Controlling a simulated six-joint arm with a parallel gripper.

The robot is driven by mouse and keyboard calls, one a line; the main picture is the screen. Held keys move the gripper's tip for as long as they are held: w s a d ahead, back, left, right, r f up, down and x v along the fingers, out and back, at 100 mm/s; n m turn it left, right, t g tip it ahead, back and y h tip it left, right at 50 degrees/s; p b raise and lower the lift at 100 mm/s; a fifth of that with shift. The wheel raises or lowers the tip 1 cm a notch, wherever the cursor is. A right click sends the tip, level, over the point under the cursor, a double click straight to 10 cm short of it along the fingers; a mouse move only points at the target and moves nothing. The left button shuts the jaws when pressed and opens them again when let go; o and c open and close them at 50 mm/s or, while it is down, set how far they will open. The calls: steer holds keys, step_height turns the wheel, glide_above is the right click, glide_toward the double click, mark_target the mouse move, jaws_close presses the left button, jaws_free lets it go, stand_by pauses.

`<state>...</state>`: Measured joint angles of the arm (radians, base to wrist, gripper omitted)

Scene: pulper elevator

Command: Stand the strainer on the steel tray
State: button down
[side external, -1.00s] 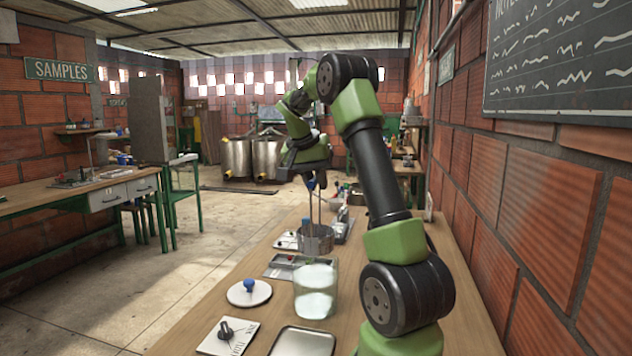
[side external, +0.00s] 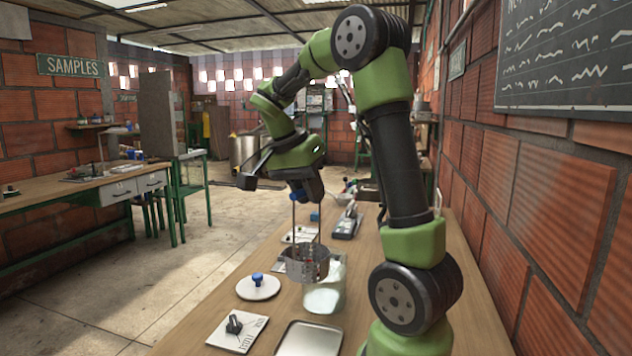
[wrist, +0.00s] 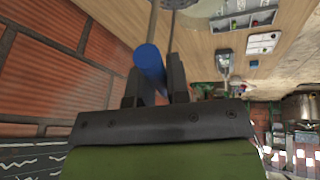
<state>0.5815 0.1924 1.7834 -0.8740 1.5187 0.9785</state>
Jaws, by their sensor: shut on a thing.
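The strainer (side external: 307,266) is a perforated metal basket hanging upright from thin rods with a blue grip (side external: 298,195) on top. Small reddish bits show in it. My gripper (side external: 305,190) is shut on the blue grip; the wrist view shows the grip (wrist: 149,62) between the two fingers (wrist: 153,85). The basket is off the table, overlapping the glass jar (side external: 325,298) of pale liquid in the side view; whether it is directly above the jar I cannot tell. The empty steel tray (side external: 310,340) lies at the front of the table, nearer the camera than the jar.
A white disc with a blue knob (side external: 258,285) and a white card with a dark knob (side external: 236,330) lie left of the jar and tray. Small trays and tools (side external: 346,222) stand farther back. The brick wall (side external: 530,230) bounds the right side.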

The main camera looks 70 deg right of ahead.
mark_target(310, 270)
steer(key=shift+m, duration=0.4)
steer(key=shift+s+a+f, duration=0.15)
steer(key=shift+a+f, duration=0.25)
steer(key=shift+f, duration=2.05)
steer(key=shift+s+a+f, duration=0.1)
steer(key=shift+a+f, duration=0.25)
steer(key=shift+f, duration=2.1)
steer(key=shift+s+a+f, duration=0.15)
steer(key=shift+a+f, duration=0.25)
steer(key=shift+f, duration=2.05)
steer(key=c, duration=1)
jaws_free()
steer(key=shift+r, duration=0.15)
steer(key=v, duration=0.9)
steer(key=shift+w+a+r, duration=0.1)
steer(key=shift+w+r, duration=0.15)
steer(key=shift+r, duration=0.05)
